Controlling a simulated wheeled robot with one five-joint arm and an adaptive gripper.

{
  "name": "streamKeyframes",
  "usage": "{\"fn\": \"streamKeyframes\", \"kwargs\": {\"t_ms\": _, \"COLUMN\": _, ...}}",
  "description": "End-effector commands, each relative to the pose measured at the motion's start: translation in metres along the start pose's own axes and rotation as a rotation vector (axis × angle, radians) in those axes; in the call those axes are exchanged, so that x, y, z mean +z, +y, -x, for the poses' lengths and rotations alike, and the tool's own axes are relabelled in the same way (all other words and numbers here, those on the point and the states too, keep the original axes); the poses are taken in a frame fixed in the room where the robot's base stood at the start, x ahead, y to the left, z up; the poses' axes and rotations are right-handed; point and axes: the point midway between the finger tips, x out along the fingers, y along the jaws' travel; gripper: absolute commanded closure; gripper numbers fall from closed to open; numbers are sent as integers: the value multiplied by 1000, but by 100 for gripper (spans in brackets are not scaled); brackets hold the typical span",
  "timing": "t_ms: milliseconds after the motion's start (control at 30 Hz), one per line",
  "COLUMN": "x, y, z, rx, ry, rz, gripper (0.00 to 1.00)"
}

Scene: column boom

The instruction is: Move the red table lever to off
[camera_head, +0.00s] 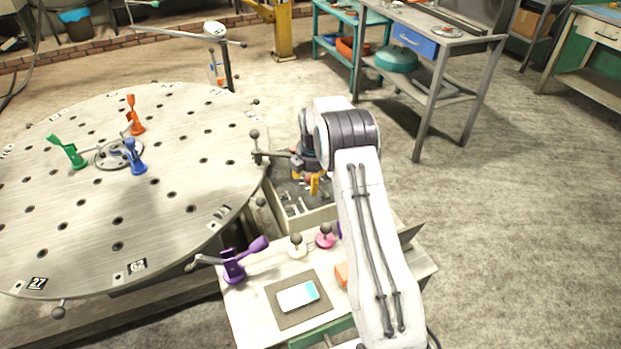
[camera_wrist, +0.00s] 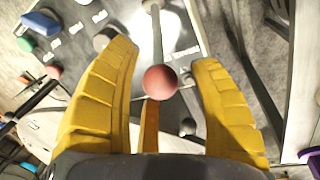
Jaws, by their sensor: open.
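In the wrist view, the red ball knob of a lever (camera_wrist: 159,81) sits between the two yellow fingers of my gripper (camera_wrist: 165,54). Its metal rod runs toward the top of the picture. The fingers are open, with a visible gap on both sides of the knob. In the head view, my gripper (camera_head: 315,184) shows as a bit of yellow over a grey tray beside the round table (camera_head: 215,140). My arm hides most of it, and I cannot make out the red knob there.
A small bench (camera_head: 250,315) in front holds a purple clamp (camera_head: 233,268), a white knob (camera_head: 297,246) and a pink knob (camera_head: 325,237). Blue (camera_head: 135,160), green (camera_head: 70,153) and orange (camera_head: 134,117) clamps stand on the round table. Open floor lies at the right.

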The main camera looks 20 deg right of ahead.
Motion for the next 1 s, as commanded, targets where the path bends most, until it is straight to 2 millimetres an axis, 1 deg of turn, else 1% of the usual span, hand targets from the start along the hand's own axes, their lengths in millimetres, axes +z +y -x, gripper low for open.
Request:
{"fn": "streamKeyframes", "kwargs": {"t_ms": 133, "x": 0, "y": 0, "z": 0, "rx": 0, "ry": 0, "rz": 0, "gripper": 44}}
{"fn": "streamKeyframes", "kwargs": {"t_ms": 167, "x": 0, "y": 0, "z": 0, "rx": 0, "ry": 0, "rz": 0, "gripper": 41}}
{"fn": "streamKeyframes", "kwargs": {"t_ms": 800, "x": 0, "y": 0, "z": 0, "rx": -1, "ry": 0, "rz": -1, "gripper": 98}}
{"fn": "streamKeyframes", "kwargs": {"t_ms": 833, "x": 0, "y": 0, "z": 0, "rx": -1, "ry": 0, "rz": -1, "gripper": 100}}
{"fn": "streamKeyframes", "kwargs": {"t_ms": 1000, "x": 0, "y": 0, "z": 0, "rx": -1, "ry": 0, "rz": -1, "gripper": 100}}
